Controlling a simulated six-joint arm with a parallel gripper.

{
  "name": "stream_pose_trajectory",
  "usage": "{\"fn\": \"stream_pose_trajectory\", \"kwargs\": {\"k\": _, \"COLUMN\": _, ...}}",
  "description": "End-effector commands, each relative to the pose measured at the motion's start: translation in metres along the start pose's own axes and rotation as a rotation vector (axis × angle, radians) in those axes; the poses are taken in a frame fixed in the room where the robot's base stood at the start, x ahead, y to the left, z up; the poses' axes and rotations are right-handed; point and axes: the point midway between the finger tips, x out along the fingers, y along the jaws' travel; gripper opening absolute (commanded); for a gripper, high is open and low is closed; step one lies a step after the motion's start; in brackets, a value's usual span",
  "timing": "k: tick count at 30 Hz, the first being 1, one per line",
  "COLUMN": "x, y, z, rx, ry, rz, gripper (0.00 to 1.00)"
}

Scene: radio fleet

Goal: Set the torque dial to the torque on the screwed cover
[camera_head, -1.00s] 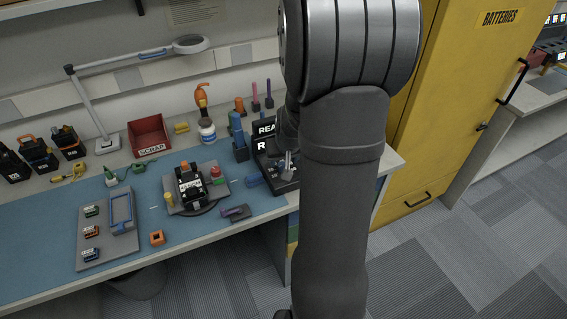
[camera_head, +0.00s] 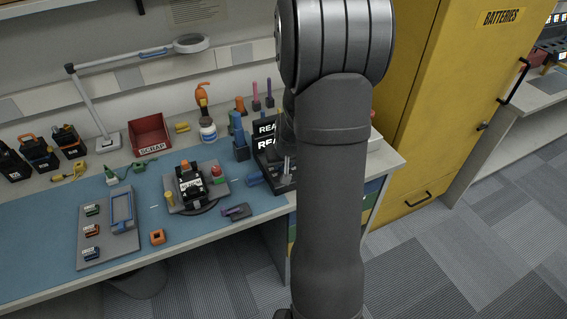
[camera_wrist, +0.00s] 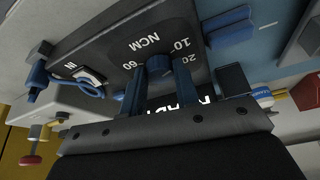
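The torque dial (camera_wrist: 159,66) is a small dark blue knob on a dark panel marked NCM, with 10, 20 and 60 around it, in the wrist view. My gripper (camera_wrist: 158,82) has its two blue fingers apart, one on each side of the knob and close to it. I see no contact with the knob, and its pointer is not clear. In the head view my gripper (camera_head: 286,172) is over the dark station, largely behind my arm. The device with the cover (camera_head: 191,187) sits on a grey fixture; its torque label is too small to read.
A black display (camera_head: 265,130) showing part of "READY" stands behind the dial panel. A blue cable (camera_wrist: 75,84) runs to the IN socket. A purple-handled tool (camera_head: 236,211), an orange block (camera_head: 157,237) and a red scrap bin (camera_head: 150,131) are on the bench.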

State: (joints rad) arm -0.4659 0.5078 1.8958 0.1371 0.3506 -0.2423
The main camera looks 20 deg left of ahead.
Motion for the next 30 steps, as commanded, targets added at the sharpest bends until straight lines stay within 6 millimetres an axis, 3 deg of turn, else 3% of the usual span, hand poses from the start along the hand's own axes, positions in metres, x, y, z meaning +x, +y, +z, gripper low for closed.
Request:
{"fn": "stream_pose_trajectory", "kwargs": {"k": 13, "x": -0.0001, "y": -0.0016, "z": 0.0000, "rx": 0.070, "ry": 0.000, "rz": 0.030, "gripper": 0.06}}
{"fn": "stream_pose_trajectory", "kwargs": {"k": 30, "x": 0.0002, "y": -0.0053, "z": -0.0011, "rx": 0.390, "ry": 0.000, "rz": 0.164, "gripper": 0.06}}
